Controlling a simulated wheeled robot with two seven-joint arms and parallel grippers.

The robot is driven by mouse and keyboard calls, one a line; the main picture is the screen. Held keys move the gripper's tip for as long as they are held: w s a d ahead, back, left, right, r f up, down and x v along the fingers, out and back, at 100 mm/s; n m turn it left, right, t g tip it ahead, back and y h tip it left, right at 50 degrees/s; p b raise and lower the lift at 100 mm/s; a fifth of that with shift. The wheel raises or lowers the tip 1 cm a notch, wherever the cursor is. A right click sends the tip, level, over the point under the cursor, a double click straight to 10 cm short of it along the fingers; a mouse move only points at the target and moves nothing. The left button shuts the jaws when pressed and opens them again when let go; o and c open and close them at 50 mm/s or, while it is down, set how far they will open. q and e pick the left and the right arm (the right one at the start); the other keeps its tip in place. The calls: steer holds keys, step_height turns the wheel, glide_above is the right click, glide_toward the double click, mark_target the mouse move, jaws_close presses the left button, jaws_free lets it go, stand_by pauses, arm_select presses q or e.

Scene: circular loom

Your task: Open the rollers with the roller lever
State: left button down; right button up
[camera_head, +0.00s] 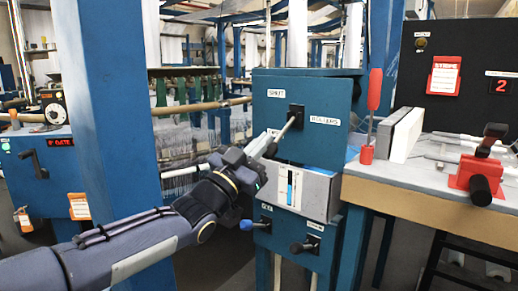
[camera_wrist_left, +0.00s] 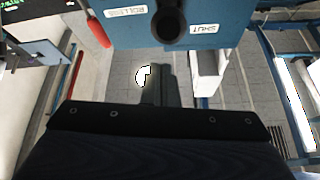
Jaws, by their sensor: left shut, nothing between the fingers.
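The roller lever (camera_head: 288,126) is a grey rod on a black hub, set on the front of a blue control box (camera_head: 340,92). It slants down and left from the hub. Labels read SHUT (camera_head: 276,93) at upper left and ROLLERS (camera_head: 323,120) to the right. My left gripper (camera_head: 268,143) is shut and empty at the lever's lower end; whether it touches cannot be told. In the left wrist view, the shut fingers (camera_wrist_left: 163,72) point toward the box, with the dark round lever end (camera_wrist_left: 170,22) just beyond them. My right gripper is out of view.
A grey box with a blue-striped label (camera_head: 300,188) sits below the lever. Two smaller levers (camera_head: 305,246) are under it. A bench (camera_head: 400,178) at right carries a red clamp (camera_head: 482,172) and red-handled tool (camera_head: 375,90).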

arm_select(q)
steer(key=f+v, duration=0.2)
steer(key=v, duration=0.7)
steer(key=shift+w+d, duration=0.25)
steer(key=shift+d, duration=0.05)
